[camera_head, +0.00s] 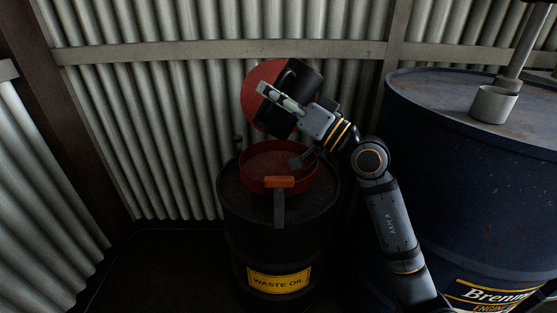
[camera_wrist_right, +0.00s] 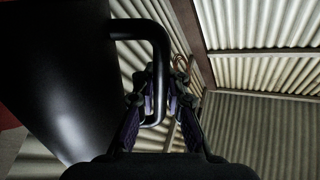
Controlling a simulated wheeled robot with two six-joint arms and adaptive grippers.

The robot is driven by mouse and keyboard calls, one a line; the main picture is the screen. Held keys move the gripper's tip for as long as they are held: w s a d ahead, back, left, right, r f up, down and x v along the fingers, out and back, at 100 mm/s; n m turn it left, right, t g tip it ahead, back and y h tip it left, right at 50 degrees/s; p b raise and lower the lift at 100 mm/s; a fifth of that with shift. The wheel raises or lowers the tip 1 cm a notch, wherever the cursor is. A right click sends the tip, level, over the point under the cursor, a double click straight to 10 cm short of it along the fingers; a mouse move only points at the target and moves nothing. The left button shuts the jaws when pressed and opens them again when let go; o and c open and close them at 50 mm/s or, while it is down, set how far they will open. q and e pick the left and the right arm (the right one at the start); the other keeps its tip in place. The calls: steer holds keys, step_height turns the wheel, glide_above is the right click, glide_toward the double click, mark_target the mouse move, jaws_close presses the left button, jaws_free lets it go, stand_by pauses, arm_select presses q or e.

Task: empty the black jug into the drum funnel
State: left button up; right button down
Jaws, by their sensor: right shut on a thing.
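The black jug (camera_head: 306,77) is in the air above the drum funnel (camera_head: 262,164) and looks tilted. Its mouth is hidden, and no stream of liquid shows. My right gripper (camera_head: 265,92) is shut on the jug's handle. In the right wrist view the jug's dark body (camera_wrist_right: 60,75) fills the left, and the handle (camera_wrist_right: 163,60) runs down between the fingers (camera_wrist_right: 158,105). The red funnel sits on top of the black waste oil drum (camera_head: 275,230). My left gripper is not in view.
A red round lid (camera_head: 259,72) stands raised behind the jug. An orange grip (camera_head: 279,182) sits at the funnel's front. A large blue drum (camera_head: 425,115) stands at right with a metal cup (camera_head: 493,105) on top. Corrugated walls (camera_head: 150,120) close off the back and left.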

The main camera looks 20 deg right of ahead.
mark_target(283, 91)
steer(key=shift+w+d, duration=0.1)
steer(key=shift+w, duration=0.05)
stand_by(0.4)
steer(key=d+m+p, duration=0.1)
steer(key=w+d+m+t+p, duration=0.1)
steer(key=d+m+h+p, duration=0.1)
steer(key=shift+w+r+t, duration=0.15)
steer(key=shift+w+t, duration=0.25)
steer(key=d+m+t, duration=0.1)
steer(key=d+m, duration=0.1)
steer(key=w+d+m+t+h+p, duration=0.1)
steer(key=d+m, duration=0.1)
steer(key=m, duration=0.1)
steer(key=shift+w+d+r, duration=0.1)
steer(key=shift+d+r, duration=0.05)
steer(key=shift+d, duration=0.1)
steer(key=shift+a, duration=0.25)
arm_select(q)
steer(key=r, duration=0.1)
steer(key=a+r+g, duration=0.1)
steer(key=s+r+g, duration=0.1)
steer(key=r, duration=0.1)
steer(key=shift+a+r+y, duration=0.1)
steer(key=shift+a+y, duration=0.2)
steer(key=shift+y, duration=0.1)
arm_select(e)
steer(key=shift+d, duration=0.15)
